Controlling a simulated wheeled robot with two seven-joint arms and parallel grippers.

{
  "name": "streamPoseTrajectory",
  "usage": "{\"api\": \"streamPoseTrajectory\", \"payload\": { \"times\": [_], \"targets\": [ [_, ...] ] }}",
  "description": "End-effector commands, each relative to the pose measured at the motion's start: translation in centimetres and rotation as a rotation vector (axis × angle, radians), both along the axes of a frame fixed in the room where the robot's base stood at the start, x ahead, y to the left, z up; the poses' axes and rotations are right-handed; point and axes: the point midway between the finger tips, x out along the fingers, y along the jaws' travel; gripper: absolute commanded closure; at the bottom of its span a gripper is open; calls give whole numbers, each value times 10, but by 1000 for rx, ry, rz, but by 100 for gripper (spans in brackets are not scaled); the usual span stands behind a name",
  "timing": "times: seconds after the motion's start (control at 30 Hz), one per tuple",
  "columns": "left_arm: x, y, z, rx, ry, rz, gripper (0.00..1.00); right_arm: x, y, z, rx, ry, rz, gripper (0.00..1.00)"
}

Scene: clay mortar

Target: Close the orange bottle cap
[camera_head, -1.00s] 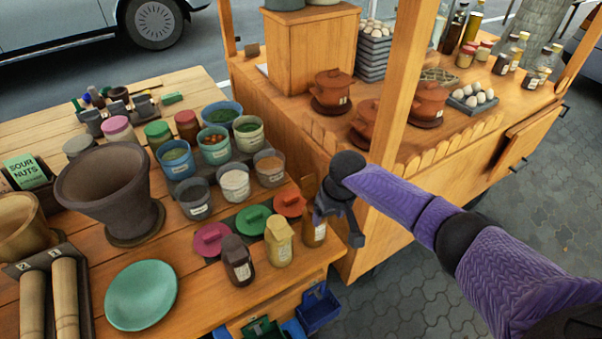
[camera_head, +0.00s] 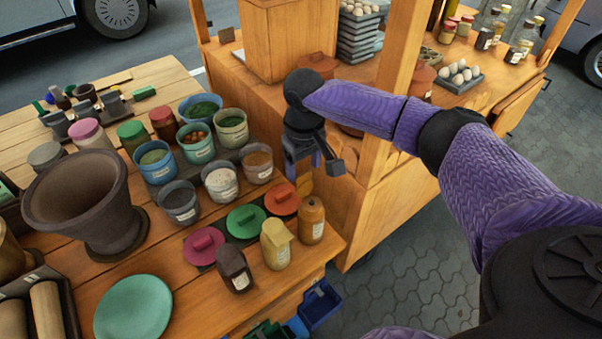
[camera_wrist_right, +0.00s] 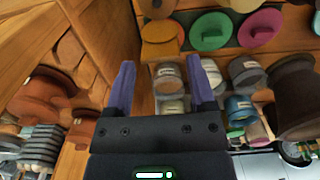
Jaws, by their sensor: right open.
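The orange bottle (camera_head: 311,225) stands upright at the front right corner of the wooden table. A narrow orange top (camera_head: 312,202) shows on it; I cannot tell how its cap sits. In the right wrist view, the bottle seems to be the partly cropped orange-brown shape (camera_wrist_right: 155,8) at the top edge. My right gripper (camera_head: 316,166) is above and behind the bottle, apart from it. Its purple fingers (camera_wrist_right: 160,66) are spread with nothing between them. My left gripper is not in view.
Yellow (camera_head: 276,245) and dark brown (camera_head: 235,270) bottles stand beside it. Pink (camera_head: 204,246), green (camera_head: 245,221) and red-orange (camera_head: 282,199) lids lie behind, then several tubs (camera_head: 221,183). The cart post (camera_head: 400,55) rises near my right arm.

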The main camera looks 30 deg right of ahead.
Motion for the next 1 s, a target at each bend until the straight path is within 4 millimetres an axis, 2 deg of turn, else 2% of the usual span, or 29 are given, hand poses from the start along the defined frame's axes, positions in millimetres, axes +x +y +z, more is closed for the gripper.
{"api": "streamPoseTrajectory", "payload": {
  "times": [0.03, 0.13, 0.43, 0.7, 0.77, 1.0],
  "targets": [
    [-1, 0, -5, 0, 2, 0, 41, 0, 0, -11, 1, 1, -1, 29],
    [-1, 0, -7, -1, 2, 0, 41, 0, 0, -21, 1, 0, 0, 29],
    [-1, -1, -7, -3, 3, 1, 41, 0, 0, -23, 0, -2, 0, 32],
    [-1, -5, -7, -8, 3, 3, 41, 0, 0, -23, 0, -2, 0, 89],
    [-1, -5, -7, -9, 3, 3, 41, 0, 0, -23, 0, -2, 0, 100],
    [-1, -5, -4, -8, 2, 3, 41, 0, 0, -22, 1, -7, 0, 100]
  ]
}}
